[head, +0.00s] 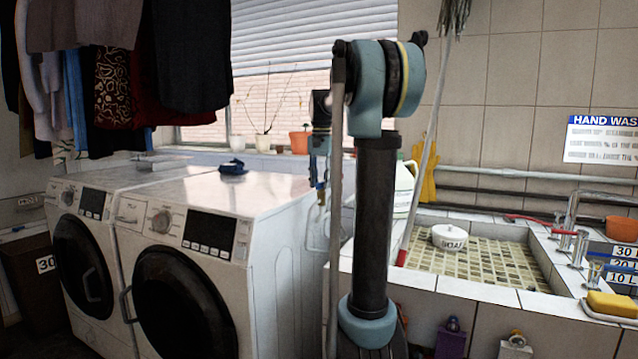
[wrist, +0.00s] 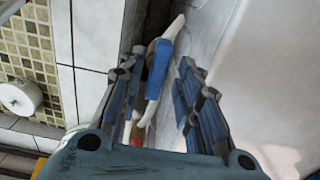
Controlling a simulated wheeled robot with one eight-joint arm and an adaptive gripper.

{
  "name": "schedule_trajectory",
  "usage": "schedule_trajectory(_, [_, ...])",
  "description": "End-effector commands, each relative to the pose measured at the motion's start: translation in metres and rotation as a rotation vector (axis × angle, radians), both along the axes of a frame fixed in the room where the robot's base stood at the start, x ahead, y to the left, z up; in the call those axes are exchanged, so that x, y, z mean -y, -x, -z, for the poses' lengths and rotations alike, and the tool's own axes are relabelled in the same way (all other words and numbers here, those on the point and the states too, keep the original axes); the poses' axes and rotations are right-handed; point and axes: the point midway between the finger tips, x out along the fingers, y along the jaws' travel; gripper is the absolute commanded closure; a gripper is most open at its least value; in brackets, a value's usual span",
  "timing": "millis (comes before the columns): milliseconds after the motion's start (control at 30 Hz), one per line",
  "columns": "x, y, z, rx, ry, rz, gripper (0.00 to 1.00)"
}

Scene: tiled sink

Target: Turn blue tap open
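The blue tap (wrist: 157,70) shows in the wrist view as a blue lever with a white tip, in the narrow gap between the tiled sink side and a white washing machine. A brass-coloured part shows beside the lever. My gripper (wrist: 158,66) is open, with one finger on each side of the lever in the picture and no clear contact; the depth between them is hard to tell. In the head view, my gripper (head: 318,168) points down behind my arm. A small blue and brass piece (head: 321,192) shows just below it, and my arm hides part of that area.
Two washing machines (head: 262,207) stand at the left, with a blue item (head: 232,166) on top. The tiled sink (head: 475,292) is at the right, holding a white bowl (head: 449,237). A mop handle (head: 424,165) leans there beside a white jug (head: 404,187). The gap is narrow.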

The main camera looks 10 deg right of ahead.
Motion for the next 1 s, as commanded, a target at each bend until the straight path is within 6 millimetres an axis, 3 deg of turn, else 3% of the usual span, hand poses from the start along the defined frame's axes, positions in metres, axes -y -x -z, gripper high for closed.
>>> schedule_trajectory(267, [0.001,0.001,-0.001,-0.002,0.001,0.001,0.67])
schedule_trajectory(433, [0.001,0.001,-0.012,-0.003,0.000,0.002,0.67])
schedule_trajectory(1000, [0.000,-0.002,-0.106,-0.003,0.000,0.001,0.67])
